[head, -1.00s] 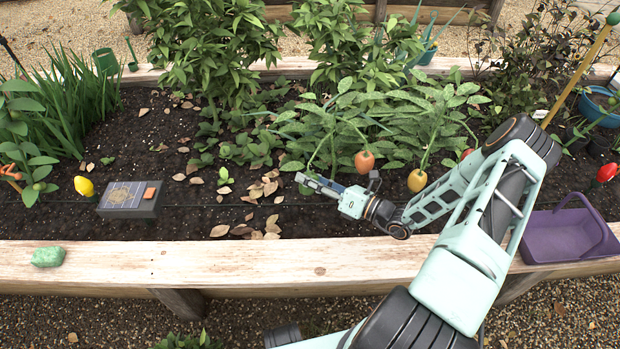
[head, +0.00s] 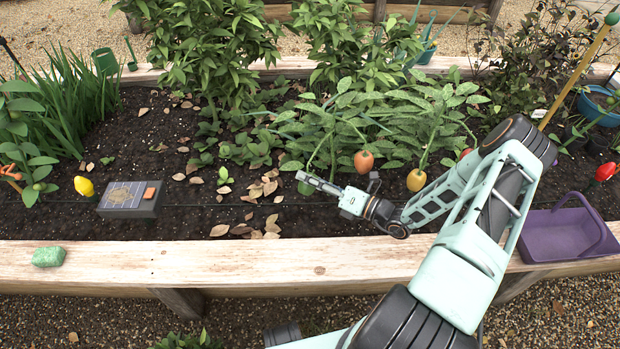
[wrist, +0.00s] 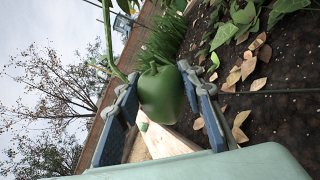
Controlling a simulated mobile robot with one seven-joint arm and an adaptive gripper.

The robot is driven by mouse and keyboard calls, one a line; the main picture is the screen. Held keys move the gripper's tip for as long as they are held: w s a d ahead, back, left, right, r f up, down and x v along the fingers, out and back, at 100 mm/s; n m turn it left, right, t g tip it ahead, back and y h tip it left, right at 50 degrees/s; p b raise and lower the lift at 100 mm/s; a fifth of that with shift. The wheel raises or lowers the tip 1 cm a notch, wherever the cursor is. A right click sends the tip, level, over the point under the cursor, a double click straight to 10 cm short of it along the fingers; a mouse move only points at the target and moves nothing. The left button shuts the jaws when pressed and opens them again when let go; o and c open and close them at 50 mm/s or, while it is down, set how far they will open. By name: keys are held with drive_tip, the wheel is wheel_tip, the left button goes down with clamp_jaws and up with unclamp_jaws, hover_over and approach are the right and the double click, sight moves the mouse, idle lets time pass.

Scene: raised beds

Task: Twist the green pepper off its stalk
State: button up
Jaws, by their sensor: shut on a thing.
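The green pepper (wrist: 162,98) sits between the two fingers of my gripper (wrist: 158,76) in the wrist view, with a finger against each side. In the head view the pepper (head: 304,188) is mostly hidden behind my gripper (head: 308,181), low at the left side of a pepper plant (head: 333,125). My gripper is shut on the pepper.
A purple basket (head: 562,236) stands on the wooden edge (head: 230,262) at right. A grey box (head: 130,199) sits on the soil.

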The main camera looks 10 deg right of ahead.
drive_tip(key=shift+d, duration=0.1)
drive_tip(key=r+p+v, duration=0.1)
drive_tip(key=v, duration=0.6)
idle(0.8)
drive_tip(key=shift+r, duration=0.15)
idle(0.3)
